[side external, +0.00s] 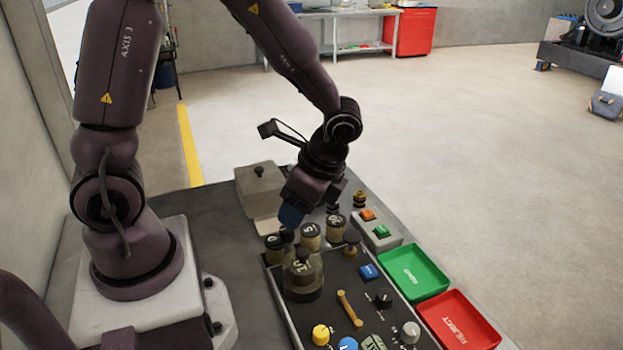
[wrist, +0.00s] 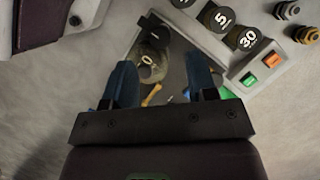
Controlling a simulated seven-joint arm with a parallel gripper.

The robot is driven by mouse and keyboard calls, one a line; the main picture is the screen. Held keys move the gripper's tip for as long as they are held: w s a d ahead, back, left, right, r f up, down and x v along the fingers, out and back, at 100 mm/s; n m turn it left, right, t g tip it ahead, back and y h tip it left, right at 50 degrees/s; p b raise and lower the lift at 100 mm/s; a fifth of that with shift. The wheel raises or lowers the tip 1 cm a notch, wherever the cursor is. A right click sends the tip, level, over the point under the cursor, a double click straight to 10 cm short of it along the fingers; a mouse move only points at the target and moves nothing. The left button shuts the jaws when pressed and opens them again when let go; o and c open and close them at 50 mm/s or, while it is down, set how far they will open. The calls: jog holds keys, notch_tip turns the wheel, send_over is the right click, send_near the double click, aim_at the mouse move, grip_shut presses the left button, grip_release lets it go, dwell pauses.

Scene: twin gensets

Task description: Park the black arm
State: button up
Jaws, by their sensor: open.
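My arm (side external: 300,65) is dark purple-black, bent over the bench from its pale base (side external: 185,285). My gripper (side external: 291,217) points downward above the back edge of the dark control panel (side external: 325,310), near the dark-topped cylinders. In the wrist view my gripper (wrist: 163,88) has its two blue fingers apart with nothing held. Past the fingers show a round olive piece marked 0 (wrist: 149,64) and a small yellow lever (wrist: 152,95). The exact gap between fingertips and the cylinders cannot be told.
Numbered cylinders (side external: 310,236) stand close by the gripper. A two-button box (side external: 376,230), a green tray (side external: 412,273) and a red tray (side external: 457,318) lie to the right. A grey lidded block (side external: 261,184) stands behind. Free floor (side external: 480,150) lies beyond the bench.

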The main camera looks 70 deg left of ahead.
jog(key=v, duration=0.7)
jog(key=shift+r, duration=0.1)
jog(key=s+r+n+t+h, duration=0.3)
jog(key=s+r+n+t, duration=0.4)
jog(key=r+n+t, duration=0.1)
notch_tip(320, 180, up, 2)
jog(key=shift+s+a+r+n+t, duration=0.15)
jog(key=shift+s+a+n+t, duration=0.15)
jog(key=shift+n, duration=0.3)
